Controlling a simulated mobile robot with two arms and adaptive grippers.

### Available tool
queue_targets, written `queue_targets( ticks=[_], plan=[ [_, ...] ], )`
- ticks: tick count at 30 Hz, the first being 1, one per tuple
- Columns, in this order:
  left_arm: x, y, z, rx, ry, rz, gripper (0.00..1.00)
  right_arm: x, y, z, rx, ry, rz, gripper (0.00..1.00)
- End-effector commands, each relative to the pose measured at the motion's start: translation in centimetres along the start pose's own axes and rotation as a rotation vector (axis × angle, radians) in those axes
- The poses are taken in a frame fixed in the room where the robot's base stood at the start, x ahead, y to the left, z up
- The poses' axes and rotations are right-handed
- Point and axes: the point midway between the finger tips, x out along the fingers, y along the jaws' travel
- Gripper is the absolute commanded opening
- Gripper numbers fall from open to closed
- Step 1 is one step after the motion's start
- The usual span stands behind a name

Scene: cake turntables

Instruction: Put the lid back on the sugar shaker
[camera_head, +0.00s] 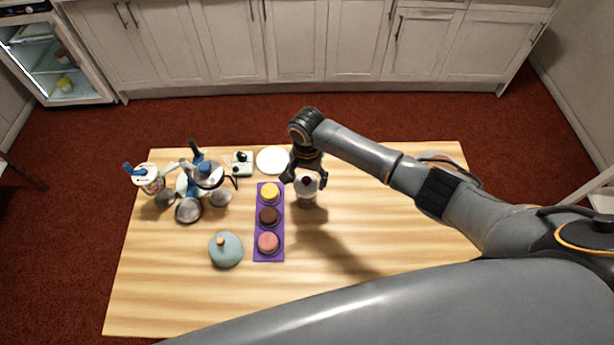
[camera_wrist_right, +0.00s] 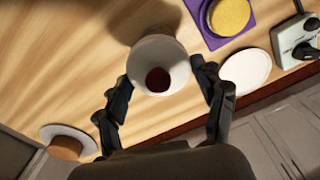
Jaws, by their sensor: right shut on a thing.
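My right gripper (camera_head: 305,181) has its two dark fingers on either side of a small white round piece with a dark red round centre (camera_head: 306,188). In the right wrist view this white piece (camera_wrist_right: 172,49) sits between the fingertips (camera_wrist_right: 160,82), its dark red centre facing the camera. I cannot tell whether it is the lid alone or the sugar shaker with its lid; its underside is hidden. No separate shaker can be made out with certainty. My left gripper is not in view.
A purple tray (camera_head: 262,218) with several small round cakes lies just left of my right gripper. A white plate (camera_head: 271,160) and a small scale-like device (camera_head: 241,168) stand behind. A teal domed pot (camera_head: 226,250) and cluttered utensils (camera_head: 196,182) are left. The front right table is clear.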

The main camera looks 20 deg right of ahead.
Motion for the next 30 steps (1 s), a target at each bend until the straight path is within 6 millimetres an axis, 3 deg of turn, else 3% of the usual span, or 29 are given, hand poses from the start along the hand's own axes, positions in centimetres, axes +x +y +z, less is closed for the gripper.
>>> queue_targets(
  ticks=[30],
  plan=[
    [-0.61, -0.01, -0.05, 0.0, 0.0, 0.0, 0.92, 0.2, -0.03, 0.0, -0.001, 0.0, 0.0, 0.53]
  ],
)
